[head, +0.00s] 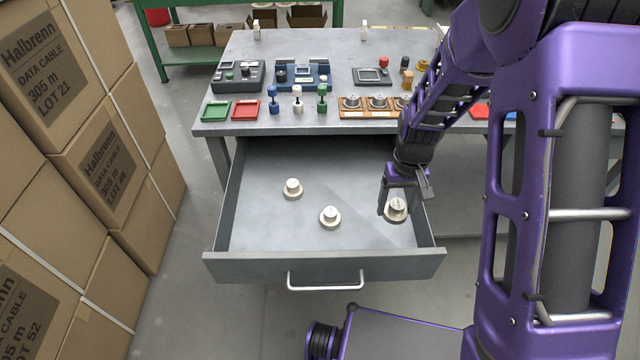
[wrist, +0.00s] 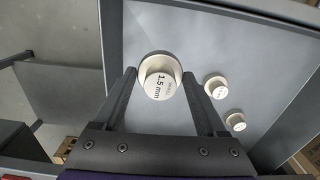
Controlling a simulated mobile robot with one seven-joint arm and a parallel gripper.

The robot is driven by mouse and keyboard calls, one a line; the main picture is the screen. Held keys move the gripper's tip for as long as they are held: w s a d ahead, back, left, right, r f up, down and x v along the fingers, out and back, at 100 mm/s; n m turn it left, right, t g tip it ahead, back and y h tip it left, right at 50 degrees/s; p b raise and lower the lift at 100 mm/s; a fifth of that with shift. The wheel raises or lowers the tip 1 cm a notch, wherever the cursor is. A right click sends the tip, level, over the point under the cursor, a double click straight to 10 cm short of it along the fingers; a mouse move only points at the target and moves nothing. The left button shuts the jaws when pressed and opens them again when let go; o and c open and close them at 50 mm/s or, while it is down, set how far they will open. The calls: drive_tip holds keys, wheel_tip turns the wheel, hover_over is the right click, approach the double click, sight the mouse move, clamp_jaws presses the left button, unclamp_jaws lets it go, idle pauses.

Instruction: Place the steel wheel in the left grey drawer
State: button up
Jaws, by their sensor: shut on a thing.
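A pale stepped wheel (head: 397,207) is held in my gripper (head: 407,200), over the right side of the open grey drawer (head: 325,266). In the wrist view the wheel (wrist: 160,76) sits between the fingertips of my gripper (wrist: 160,88). Its label reads "1.5 mm"; the smaller word is hard to read. I cannot tell whether it touches the drawer floor. Two similar pale wheels lie in the drawer, one at the left (head: 292,188) and one in the middle (head: 330,217).
The grey workbench (head: 310,45) carries coloured trays, small instruments, pegs and a wooden holder (head: 362,113) with metal pieces. Stacked cardboard boxes (head: 100,160) stand at the left. The drawer floor is clear around the two loose wheels.

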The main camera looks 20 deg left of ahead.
sight(378, 239)
drive_tip(key=shift+s+a+f+n, duration=0.1)
drive_tip(key=shift+a+f+n, duration=0.15)
drive_tip(key=shift+a, duration=0.3)
drive_tip(key=shift+s+a+f+n, duration=0.15)
drive_tip(key=shift+a+f, duration=0.1)
drive_tip(key=shift+a, duration=0.25)
wheel_tip(378, 239, down, 10)
drive_tip(key=shift+w+a+r+b, duration=0.1)
drive_tip(key=shift+w+b, duration=0.05)
drive_tip(key=shift+b, duration=0.5)
drive_tip(key=shift+f, duration=0.2)
drive_tip(key=o, duration=1.4)
drive_tip(key=shift+o, duration=0.2)
wheel_tip(378, 239, up, 12)
drive_tip(key=shift+r+p, duration=0.2)
drive_tip(key=shift+p, duration=0.45)
